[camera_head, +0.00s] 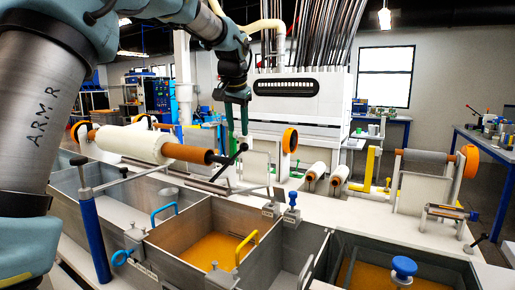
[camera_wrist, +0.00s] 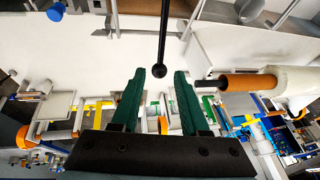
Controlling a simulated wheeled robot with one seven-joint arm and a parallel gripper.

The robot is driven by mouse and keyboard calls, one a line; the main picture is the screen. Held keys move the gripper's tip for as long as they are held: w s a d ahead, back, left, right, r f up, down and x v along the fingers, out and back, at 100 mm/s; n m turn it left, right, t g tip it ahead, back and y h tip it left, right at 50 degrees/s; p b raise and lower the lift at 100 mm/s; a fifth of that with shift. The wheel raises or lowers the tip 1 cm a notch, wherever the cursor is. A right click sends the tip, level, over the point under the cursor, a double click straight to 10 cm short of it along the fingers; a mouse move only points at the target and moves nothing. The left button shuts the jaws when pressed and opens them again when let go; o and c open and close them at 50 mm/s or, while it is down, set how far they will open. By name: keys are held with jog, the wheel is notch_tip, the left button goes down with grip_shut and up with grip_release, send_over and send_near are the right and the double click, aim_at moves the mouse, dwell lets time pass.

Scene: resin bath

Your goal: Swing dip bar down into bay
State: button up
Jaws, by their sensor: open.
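A thin black bar with a ball end (camera_head: 226,164), which looks like the dip bar, stands tilted above the tank's back edge. In the wrist view the bar (camera_wrist: 163,30) runs down from the top edge, its ball between my fingertips in the picture. My gripper (camera_head: 238,143) has green fingers and is open; it also shows in the wrist view (camera_wrist: 159,74). I cannot tell whether the fingers touch the ball. Below are bays of a metal tank; a tray (camera_head: 165,238) with amber resin has a blue and a yellow handle.
A white roll on an orange core (camera_head: 188,153) lies close to the left of my gripper. A blue post (camera_head: 93,235) carries a grey bar across the left bays. A blue knob (camera_head: 404,266) stands at the front right. A white machine (camera_head: 300,112) is behind.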

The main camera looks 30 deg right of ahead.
aim_at(239, 151)
jog(key=p+x, duration=0.3)
jog(key=x, duration=0.7)
jog(key=shift+w+a+f+p, duration=0.1)
jog(key=shift+f+p, duration=0.15)
jog(key=shift+p, duration=0.05)
grip_shut()
dwell(1.0)
